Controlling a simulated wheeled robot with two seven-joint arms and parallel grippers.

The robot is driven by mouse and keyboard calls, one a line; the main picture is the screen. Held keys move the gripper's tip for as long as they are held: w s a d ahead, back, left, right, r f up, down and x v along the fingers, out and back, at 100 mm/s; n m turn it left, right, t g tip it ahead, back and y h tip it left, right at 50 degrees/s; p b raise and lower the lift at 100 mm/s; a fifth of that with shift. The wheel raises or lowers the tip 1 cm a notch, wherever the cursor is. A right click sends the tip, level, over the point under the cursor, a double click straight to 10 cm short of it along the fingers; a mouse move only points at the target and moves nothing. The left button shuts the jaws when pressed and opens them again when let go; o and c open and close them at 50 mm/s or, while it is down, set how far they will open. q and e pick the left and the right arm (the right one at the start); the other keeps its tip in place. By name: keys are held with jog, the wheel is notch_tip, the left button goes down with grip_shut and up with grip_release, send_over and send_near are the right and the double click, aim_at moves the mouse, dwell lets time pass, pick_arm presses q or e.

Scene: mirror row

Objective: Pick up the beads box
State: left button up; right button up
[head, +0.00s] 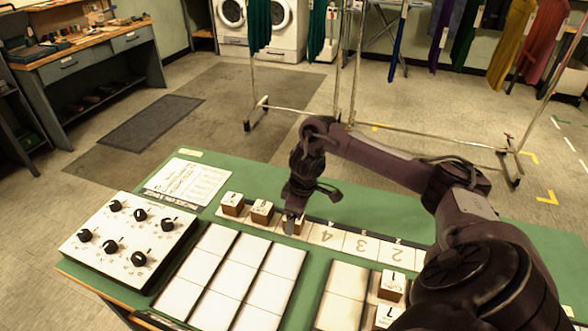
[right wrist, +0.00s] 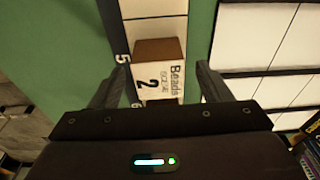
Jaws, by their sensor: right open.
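The beads box (right wrist: 155,84) is a small brown box with a white label reading "Beads" and a large 2, seen in the right wrist view. It sits on a white numbered strip (right wrist: 155,30). My right gripper (right wrist: 162,72) is open above it, with one finger on either side of the box and a gap at each side. In the head view my right gripper (head: 291,212) points down over the box (head: 298,226) and partly hides it. My left gripper is out of view.
Two similar boxes (head: 232,204) (head: 262,211) stand left on the strip. Two more (head: 391,285) (head: 387,316) stand at the lower right on a white tiled board (head: 340,300). Another tiled board (head: 235,270) and a knob panel (head: 125,240) lie on the green table.

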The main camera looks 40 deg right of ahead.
jog(key=shift+w+f, duration=0.2)
jog(key=shift+f, duration=0.7)
jog(key=c, duration=1)
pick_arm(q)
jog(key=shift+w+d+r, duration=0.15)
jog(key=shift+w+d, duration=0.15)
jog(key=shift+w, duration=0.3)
pick_arm(e)
jog(key=shift+c, duration=0.5)
jog(key=shift+r, duration=0.15)
